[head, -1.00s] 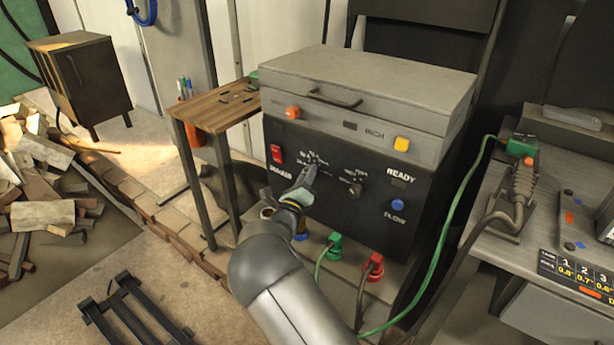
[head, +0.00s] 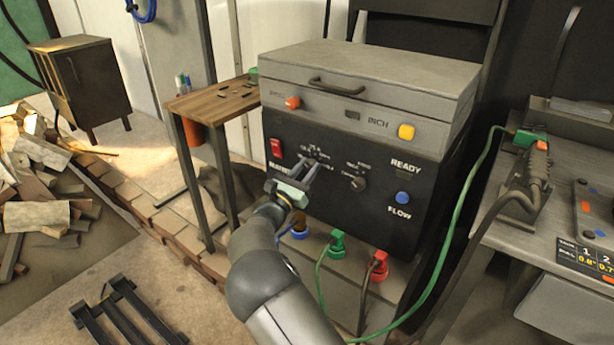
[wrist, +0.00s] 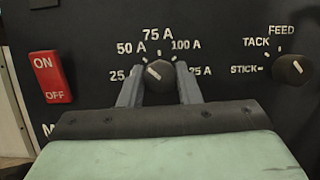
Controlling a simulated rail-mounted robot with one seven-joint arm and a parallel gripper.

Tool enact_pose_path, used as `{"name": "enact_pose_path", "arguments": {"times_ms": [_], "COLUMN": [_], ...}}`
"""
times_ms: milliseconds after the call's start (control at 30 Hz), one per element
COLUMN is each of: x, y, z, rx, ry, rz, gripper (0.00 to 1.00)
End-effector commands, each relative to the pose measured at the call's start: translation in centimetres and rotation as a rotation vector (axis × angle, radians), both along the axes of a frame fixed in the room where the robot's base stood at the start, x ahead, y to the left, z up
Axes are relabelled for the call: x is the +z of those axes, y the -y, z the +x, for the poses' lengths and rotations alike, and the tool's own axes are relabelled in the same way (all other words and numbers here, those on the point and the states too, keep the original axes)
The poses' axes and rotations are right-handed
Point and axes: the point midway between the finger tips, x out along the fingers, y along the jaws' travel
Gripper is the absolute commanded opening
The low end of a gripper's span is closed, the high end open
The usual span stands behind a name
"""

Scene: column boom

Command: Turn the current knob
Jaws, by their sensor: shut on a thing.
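The current knob (wrist: 158,74) is a dark round knob with a pale pointer line, ringed by marks from 25 A to a partly hidden 25-ending label. Its pointer leans to the upper left, towards 50 A. My gripper (wrist: 158,92) has one finger on each side of the knob and is shut on it. In the head view my gripper (head: 308,172) reaches the black front panel (head: 335,200) from the lower left, and its fingers partly hide the knob and the labels there.
A red ON/OFF switch (wrist: 50,77) sits left of the knob. A second knob (wrist: 292,70), marked STICK, TACK and FEED, is to the right. A blue FLOW button (head: 403,198) and green (head: 337,240) and red (head: 379,264) cable plugs are close by.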

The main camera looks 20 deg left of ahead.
Motion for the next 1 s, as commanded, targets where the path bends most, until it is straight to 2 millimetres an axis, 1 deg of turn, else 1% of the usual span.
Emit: {"name": "enact_pose_path", "arguments": {"times_ms": [33, 1000], "x": [-0.46, -0.03], "y": [-0.08, -0.34], "z": [-0.02, 0.06], "rx": [0.0, -0.001], "ry": [0.012, 0.277], "rz": [0.042, 0.927], "gripper": [0.08, 0.08]}}
